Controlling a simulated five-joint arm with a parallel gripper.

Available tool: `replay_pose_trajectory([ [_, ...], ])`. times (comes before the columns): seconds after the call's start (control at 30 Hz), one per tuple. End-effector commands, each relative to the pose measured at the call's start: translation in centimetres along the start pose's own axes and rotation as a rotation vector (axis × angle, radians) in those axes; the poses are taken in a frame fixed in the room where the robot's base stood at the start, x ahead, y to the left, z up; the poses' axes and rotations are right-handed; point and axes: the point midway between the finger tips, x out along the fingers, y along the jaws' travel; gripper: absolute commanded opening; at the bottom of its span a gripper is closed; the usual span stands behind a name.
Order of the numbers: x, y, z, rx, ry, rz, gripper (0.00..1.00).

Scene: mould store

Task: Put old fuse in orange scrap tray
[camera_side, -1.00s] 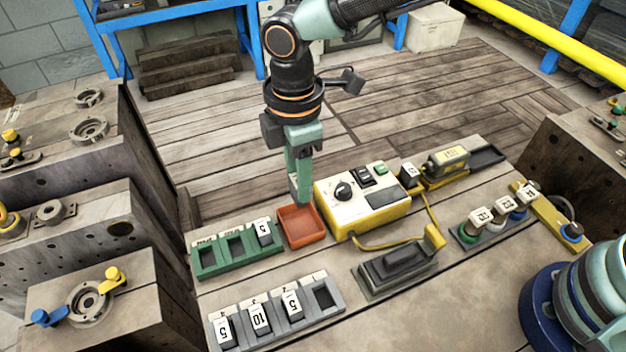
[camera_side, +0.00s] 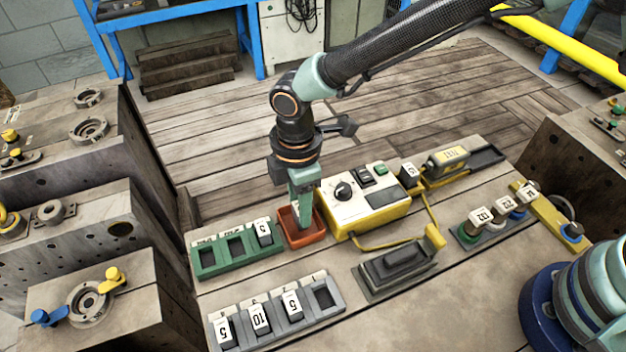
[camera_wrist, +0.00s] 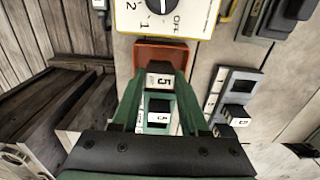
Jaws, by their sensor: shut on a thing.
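The old fuse (camera_wrist: 163,81), dark with a white label reading 5, is between my fingers in the wrist view. My gripper (camera_side: 303,224) is shut on it and points down into the orange scrap tray (camera_side: 305,241). In the side view the fingertips are inside the tray's outline, and the fuse is hardly distinguishable there. The tray (camera_wrist: 160,52) also shows in the wrist view, just beyond the fuse. I cannot tell whether the fuse touches the tray floor.
A green rack (camera_side: 238,263) left of the tray holds one fuse and has empty slots. A grey rack (camera_side: 325,318) in front holds several fuses, with its right slot empty. A yellow-and-white tester (camera_side: 362,207) stands close right of the tray.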

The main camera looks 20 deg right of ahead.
Motion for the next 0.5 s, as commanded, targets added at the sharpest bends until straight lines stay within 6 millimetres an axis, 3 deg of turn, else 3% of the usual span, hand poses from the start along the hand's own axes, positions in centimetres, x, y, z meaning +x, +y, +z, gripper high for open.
replay_pose_trajectory([
  [0.47,0.7,0.02,-0.02,0.0,0.001,0.001,0.0],
  [0.5,0.7,0.02,-0.02,0.0,0.001,0.001,0.51],
])
